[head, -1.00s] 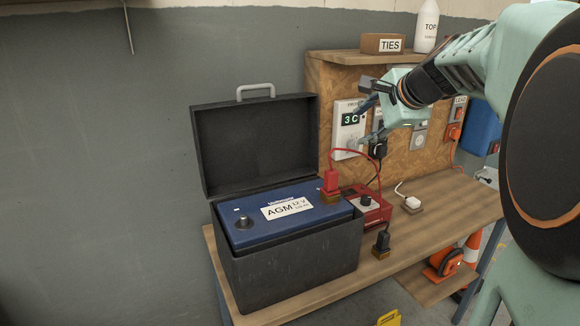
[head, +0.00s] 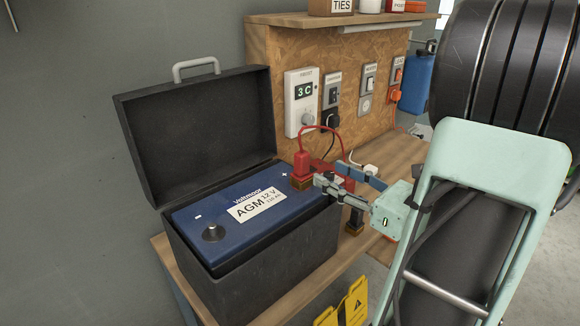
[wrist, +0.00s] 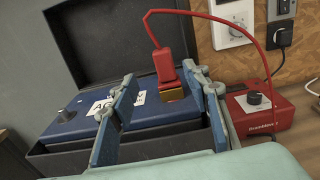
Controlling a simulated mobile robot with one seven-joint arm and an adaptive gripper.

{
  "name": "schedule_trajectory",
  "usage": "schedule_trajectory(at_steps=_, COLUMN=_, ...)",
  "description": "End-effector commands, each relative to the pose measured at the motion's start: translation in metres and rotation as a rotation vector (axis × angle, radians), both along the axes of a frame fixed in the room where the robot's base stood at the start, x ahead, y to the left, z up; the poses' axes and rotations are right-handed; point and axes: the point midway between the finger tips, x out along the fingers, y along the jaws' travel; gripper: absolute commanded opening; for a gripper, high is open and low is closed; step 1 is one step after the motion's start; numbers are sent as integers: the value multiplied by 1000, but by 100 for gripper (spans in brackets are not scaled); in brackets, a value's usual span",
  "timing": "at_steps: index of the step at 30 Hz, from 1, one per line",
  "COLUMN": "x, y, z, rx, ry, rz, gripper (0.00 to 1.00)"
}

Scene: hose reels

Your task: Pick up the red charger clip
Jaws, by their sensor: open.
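The red charger clip (head: 301,163) stands upright on the plus terminal of the blue AGM battery (head: 195,207), with a brass-coloured base and a red cable rising from its top. My gripper (head: 335,177) is open and empty, just to the right of the clip in the head view, its fingers pointing toward it. In the wrist view the clip (wrist: 163,64) shows beyond and between my two blue-padded fingers (wrist: 168,112), nearer the right one. I cannot tell whether a finger touches it. The red charger (wrist: 262,113) with a dial sits behind to the right.
The battery sits in a black box (head: 250,270) with its lid (head: 205,130) open at the back. A black clip (head: 354,222) stands on the wooden bench (head: 395,152) below my gripper. A yellow object (head: 350,305) is at the front.

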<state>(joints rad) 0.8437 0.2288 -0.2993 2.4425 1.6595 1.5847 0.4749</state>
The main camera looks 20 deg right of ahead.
Motion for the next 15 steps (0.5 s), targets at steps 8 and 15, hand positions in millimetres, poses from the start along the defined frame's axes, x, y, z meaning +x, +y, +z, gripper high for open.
schedule_trajectory(at_steps=8, x=30, y=10, z=2, rx=15, ry=-10, rz=-11, gripper=44)
schedule_trajectory(at_steps=15, x=52, y=17, z=2, rx=13, ry=-10, rz=-14, gripper=44)
